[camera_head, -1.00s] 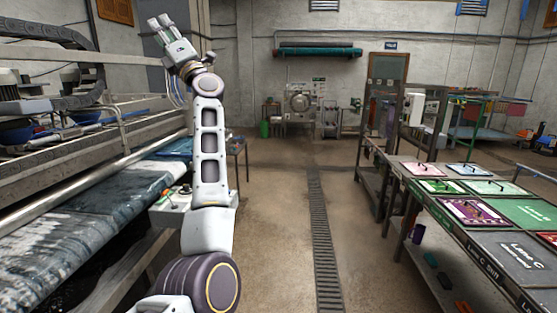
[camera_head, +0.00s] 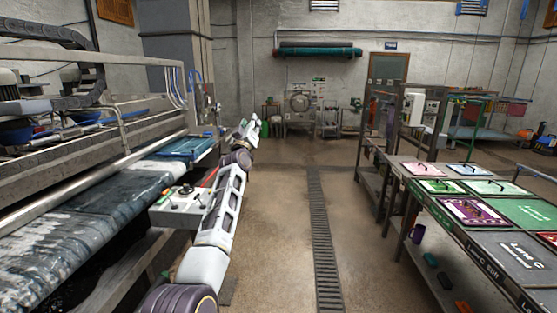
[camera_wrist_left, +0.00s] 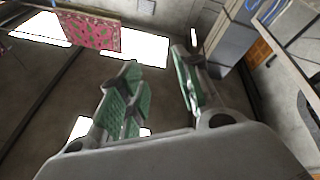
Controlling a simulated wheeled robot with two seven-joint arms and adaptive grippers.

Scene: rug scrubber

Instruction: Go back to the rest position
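My left arm (camera_head: 222,215) reaches forward from the bottom of the head view, beside the grey control box on the machine. My left gripper (camera_head: 257,123) is at its far end, small in this view, and appears clear of the machine. In the left wrist view the two green-padded fingers of my left gripper (camera_wrist_left: 155,92) stand apart with nothing between them. My right gripper shows in neither view.
The rug scrubber (camera_head: 100,185) with its wet rug and a control box (camera_head: 180,210) stands on the left. A table (camera_head: 470,240) with several coloured panels stands on the right. The aisle with a floor drain (camera_head: 320,230) is clear.

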